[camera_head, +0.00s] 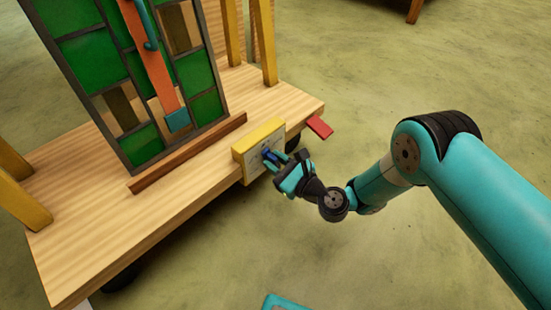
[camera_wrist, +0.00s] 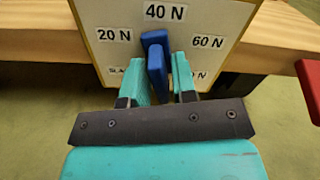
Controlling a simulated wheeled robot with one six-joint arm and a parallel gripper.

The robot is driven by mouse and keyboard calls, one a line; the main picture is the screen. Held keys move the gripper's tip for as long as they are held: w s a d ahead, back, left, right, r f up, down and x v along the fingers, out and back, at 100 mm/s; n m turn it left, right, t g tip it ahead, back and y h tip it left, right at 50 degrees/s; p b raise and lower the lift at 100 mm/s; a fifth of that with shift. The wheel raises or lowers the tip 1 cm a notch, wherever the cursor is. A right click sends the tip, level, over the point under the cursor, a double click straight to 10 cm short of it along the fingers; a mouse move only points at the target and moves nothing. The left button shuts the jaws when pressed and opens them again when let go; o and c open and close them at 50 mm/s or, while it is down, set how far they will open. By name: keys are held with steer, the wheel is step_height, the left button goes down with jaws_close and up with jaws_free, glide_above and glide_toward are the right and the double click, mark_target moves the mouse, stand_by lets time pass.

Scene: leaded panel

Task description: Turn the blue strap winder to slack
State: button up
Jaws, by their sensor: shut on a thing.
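The blue strap winder (camera_head: 269,155) is a knob on the face of a yellow-edged box (camera_head: 259,135) at the table's front edge. In the wrist view the winder (camera_wrist: 155,45) points up towards the "40 N" mark on the white dial face (camera_wrist: 215,18). "20 N" is to its left and "60 N" to its right. The "SLACK" mark at lower left is partly hidden by a finger, as is the lower right mark. My gripper (camera_head: 281,168) is shut on the winder, with its teal fingers (camera_wrist: 163,75) on either side of it.
A leaded panel (camera_head: 90,58) with green panes and an orange strap (camera_head: 150,55) stands on the wooden table (camera_head: 85,220), behind a brown rail (camera_head: 190,155). A red tab (camera_head: 319,127) sticks out right of the box. Yellow posts (camera_head: 266,45) rise from the table.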

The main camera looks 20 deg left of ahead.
steer(key=n+p, duration=0.3)
steer(key=n, duration=0.3)
steer(key=shift+r+p, duration=0.1)
steer(key=shift+p, duration=0.2)
steer(key=n+p, duration=0.3)
steer(key=n, duration=0.3)
steer(key=shift+n+p, duration=0.3)
steer(key=shift+n, duration=0.1)
steer(key=n+p, duration=0.2)
steer(key=n, duration=0.1)
steer(key=shift+n, duration=0.3)
steer(key=shift+n+p, duration=1.2)
steer(key=shift+n, duration=1)
steer(key=shift+f, duration=0.2)
steer(key=o, duration=0.7)
